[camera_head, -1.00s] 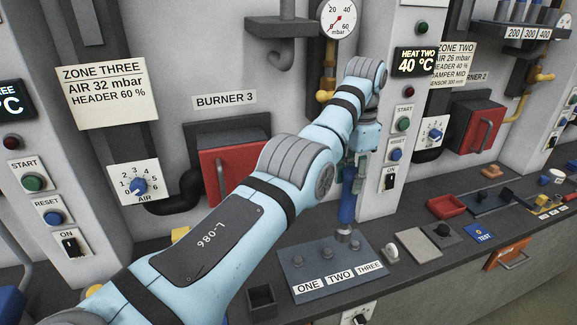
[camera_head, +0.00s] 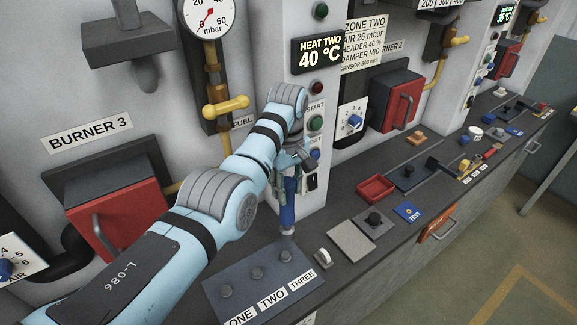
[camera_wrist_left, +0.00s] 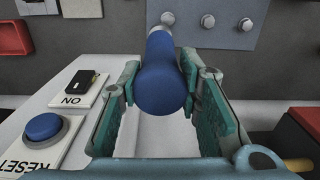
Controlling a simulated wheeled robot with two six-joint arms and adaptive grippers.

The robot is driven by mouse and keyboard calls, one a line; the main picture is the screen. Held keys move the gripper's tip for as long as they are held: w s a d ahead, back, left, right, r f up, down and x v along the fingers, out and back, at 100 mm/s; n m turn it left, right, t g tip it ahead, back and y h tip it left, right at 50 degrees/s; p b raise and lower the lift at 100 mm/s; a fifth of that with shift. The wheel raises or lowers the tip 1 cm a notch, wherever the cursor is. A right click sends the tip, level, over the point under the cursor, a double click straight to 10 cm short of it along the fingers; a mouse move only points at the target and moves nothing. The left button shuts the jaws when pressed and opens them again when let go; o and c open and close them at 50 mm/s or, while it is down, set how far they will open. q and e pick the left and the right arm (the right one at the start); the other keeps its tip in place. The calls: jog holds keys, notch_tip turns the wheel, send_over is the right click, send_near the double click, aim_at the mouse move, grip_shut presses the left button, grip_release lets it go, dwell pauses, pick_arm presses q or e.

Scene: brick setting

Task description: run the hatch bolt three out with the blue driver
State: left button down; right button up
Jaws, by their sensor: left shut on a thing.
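The blue driver (camera_head: 288,205) hangs upright, tip down, in my left gripper (camera_head: 290,178), which is shut on its handle. In the left wrist view the gripper's fingers (camera_wrist_left: 165,100) stand on both sides of the blue handle (camera_wrist_left: 165,80). The hatch plate (camera_head: 240,287) lies on the bench with three grey bolts, labelled ONE, TWO and THREE. The driver's grey tip is just behind hatch bolt three (camera_head: 286,254) in the head view and looks apart from it. My right gripper is not in view.
A white-grey column with START and ON buttons (camera_head: 316,124) stands close behind the gripper. A small white round piece (camera_head: 322,257), a grey block with a knob (camera_head: 374,221) and a red tray (camera_head: 376,188) lie to the right. The burner 3 box (camera_head: 115,215) is at left.

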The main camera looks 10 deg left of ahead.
aim_at(287, 211)
pick_arm(q)
jog(key=s+r, duration=0.2)
jog(key=s, duration=0.3)
notch_tip(287, 211, down, 7)
jog(key=w, duration=0.1)
jog(key=shift+w+b, duration=0.4)
jog(key=shift+b, duration=0.05)
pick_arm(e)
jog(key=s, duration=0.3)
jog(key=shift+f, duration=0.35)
pick_arm(q)
jog(key=shift+w, duration=0.1)
